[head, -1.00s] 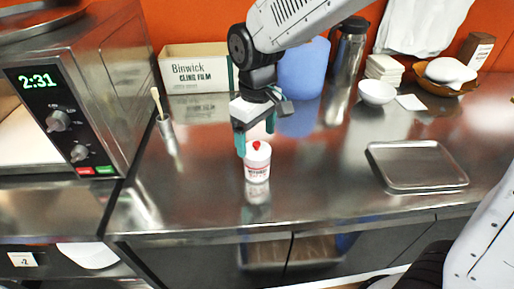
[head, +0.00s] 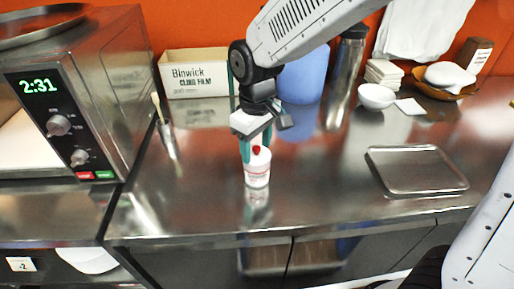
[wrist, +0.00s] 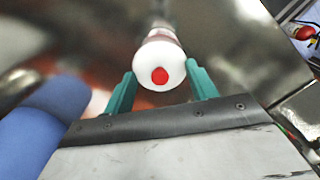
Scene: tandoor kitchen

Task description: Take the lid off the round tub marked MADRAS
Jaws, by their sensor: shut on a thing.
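The small round white tub (head: 257,177) stands upright on the steel counter near its front edge, with reddish print too blurred to read. Its white lid (head: 260,155) has a red knob on top; the lid also faces the camera in the wrist view (wrist: 146,88). My gripper (head: 256,146) comes down from above, its green fingers on either side of the lid. In the wrist view the fingers (wrist: 160,84) flank the lid left and right, and they are shut on it. The lid appears seated on the tub. The fingers partly hide the lid's rim.
An empty steel tray (head: 415,170) lies to the right. A cling film box (head: 196,78), a blue container (head: 305,75) and a steel flask (head: 347,60) stand behind. A microwave (head: 85,110) and a brush holder (head: 168,133) are on the left. The counter around the tub is clear.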

